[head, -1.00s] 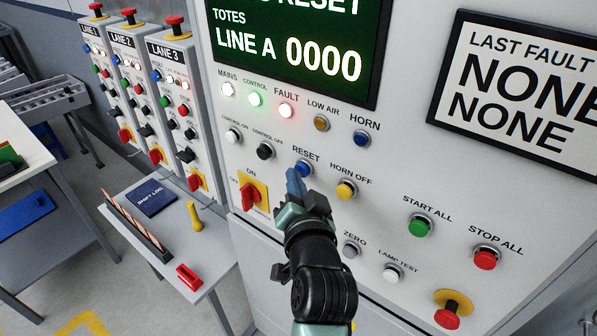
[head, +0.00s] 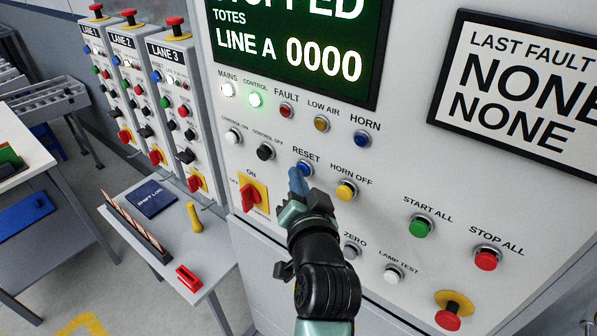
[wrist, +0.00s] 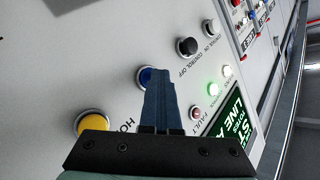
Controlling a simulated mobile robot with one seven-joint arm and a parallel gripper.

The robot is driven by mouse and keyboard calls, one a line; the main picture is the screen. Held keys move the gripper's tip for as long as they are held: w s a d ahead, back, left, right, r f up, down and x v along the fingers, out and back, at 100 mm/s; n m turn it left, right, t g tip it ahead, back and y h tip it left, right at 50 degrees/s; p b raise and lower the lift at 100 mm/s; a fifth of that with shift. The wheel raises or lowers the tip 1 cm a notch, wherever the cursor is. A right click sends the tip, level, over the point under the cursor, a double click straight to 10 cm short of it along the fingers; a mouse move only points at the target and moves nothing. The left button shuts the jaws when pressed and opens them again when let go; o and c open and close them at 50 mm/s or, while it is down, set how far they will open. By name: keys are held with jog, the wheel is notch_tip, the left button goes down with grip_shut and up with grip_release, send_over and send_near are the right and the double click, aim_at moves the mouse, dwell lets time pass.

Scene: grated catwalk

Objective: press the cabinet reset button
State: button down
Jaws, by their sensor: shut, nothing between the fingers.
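The blue reset button (head: 304,168) is on the cabinet panel (head: 400,165) under the label RESET. My gripper (head: 296,175) is shut and empty, its blue fingertips at the lower left of the button in the head view. In the wrist view the closed fingers (wrist: 158,95) reach up to the blue button (wrist: 146,76) and hide part of it; I cannot tell whether they touch it. The fault lamp (head: 286,110) is dark red, unlit. The display (head: 295,45) reads STOPPED, partly cut off, and LINE A 0000.
The yellow horn off button (head: 346,189) is close on the right. The black control off button (head: 265,151) and red rotary switch (head: 251,195) are on the left. A small table (head: 165,225) with a logbook stands below left. Green and red buttons are farther right.

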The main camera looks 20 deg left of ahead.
jog(key=shift+s+a+p, duration=0.2)
jog(key=shift+s, duration=0.35)
jog(key=shift+s+a+p, duration=0.15)
jog(key=shift+s+p, duration=0.05)
jog(key=shift+s, duration=0.3)
jog(key=s, duration=0.1)
jog(key=s+a+p, duration=0.1)
jog(key=s, duration=0.2)
jog(key=shift+s+a+p, duration=0.35)
jog(key=shift+a+p, duration=0.05)
dwell(0.3)
jog(key=s+d+r+n+t+h+b, duration=0.1)
jog(key=d+r+t+h+b, duration=0.3)
jog(key=r, duration=0.9)
jog(key=s+d+r+n+t+b, duration=0.1)
jog(key=d+r+n+t+b, duration=0.15)
jog(key=d+r+t, duration=0.75)
jog(key=s+d+r+m+g+h+b, duration=0.1)
jog(key=s+d+r+h, duration=0.1)
jog(key=s+r, duration=0.6)
notch_tip(320, 180, up, 4)
jog(key=shift+f+h+b, duration=0.2)
jog(key=shift+h+b, duration=0.15)
jog(key=shift+h, duration=0.15)
